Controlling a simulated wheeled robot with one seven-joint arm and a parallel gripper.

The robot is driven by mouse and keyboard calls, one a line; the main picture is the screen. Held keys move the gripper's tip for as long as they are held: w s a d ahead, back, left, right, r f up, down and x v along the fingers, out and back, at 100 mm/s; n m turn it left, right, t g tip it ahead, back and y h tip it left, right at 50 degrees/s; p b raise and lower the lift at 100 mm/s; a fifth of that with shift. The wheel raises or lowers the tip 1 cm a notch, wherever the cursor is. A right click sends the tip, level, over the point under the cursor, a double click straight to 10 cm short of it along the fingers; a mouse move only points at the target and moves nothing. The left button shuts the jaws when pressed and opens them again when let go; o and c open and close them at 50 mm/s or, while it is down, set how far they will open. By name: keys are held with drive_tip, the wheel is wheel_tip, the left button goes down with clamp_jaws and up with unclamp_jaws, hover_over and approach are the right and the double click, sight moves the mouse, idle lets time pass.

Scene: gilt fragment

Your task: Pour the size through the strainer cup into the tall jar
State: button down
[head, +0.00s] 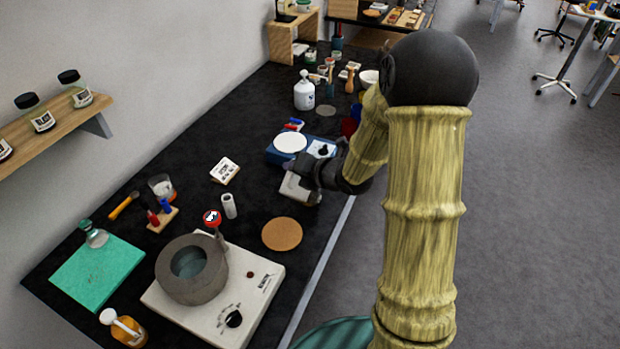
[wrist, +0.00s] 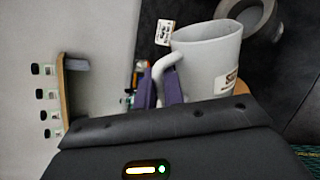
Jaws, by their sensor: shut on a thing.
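My gripper (wrist: 160,92) is shut on the handle of a white mug (wrist: 208,60) with a printed mark on its side. The mug's rim faces up the picture in the wrist view; its contents are hidden. In the head view my gripper (head: 300,188) is over the black bench, right of a small card, and the mug is hard to make out there. A small pale cylinder (head: 229,206) stands near the hotplate, and a glass jar (head: 162,187) stands left of it. I cannot tell which vessel is the strainer cup or the tall jar.
A white hotplate (head: 255,285) carries a thick grey ring-shaped pot (head: 190,285). A cork mat (head: 282,234) lies between it and my gripper. A blue scale (head: 275,157) stands beyond my gripper. A green mat (head: 98,275) lies left; bottles stand at the back.

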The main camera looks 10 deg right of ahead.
sight(290, 181)
drive_tip(key=shift+f, duration=0.1)
drive_tip(key=shift+f+b, duration=0.1)
drive_tip(key=shift+b, duration=0.45)
drive_tip(key=b, duration=0.3)
drive_tip(key=shift+s+a+f+t, duration=0.15)
drive_tip(key=shift+s+f+t, duration=0.05)
drive_tip(key=shift+f+t, duration=0.15)
drive_tip(key=n+t+b, duration=0.1)
drive_tip(key=b, duration=0.5)
drive_tip(key=shift+s+a+h+b, duration=0.3)
drive_tip(key=shift+s+b, duration=0.05)
drive_tip(key=shift+b, duration=0.05)
drive_tip(key=b, duration=0.2)
drive_tip(key=shift+s+a+f+n+b, duration=0.2)
drive_tip(key=shift+f+n+b, duration=0.1)
drive_tip(key=shift+n+b, duration=0.1)
drive_tip(key=shift+r, duration=0.15)
drive_tip(key=shift+s+a+f+n+t+b, duration=0.1)
drive_tip(key=shift+s+f+n+t+b, duration=0.2)
drive_tip(key=shift+b, duration=0.85)
drive_tip(key=shift+w+a+f+t+b, duration=0.1)
drive_tip(key=shift+f+b, duration=0.25)
drive_tip(key=shift+b, duration=0.8)
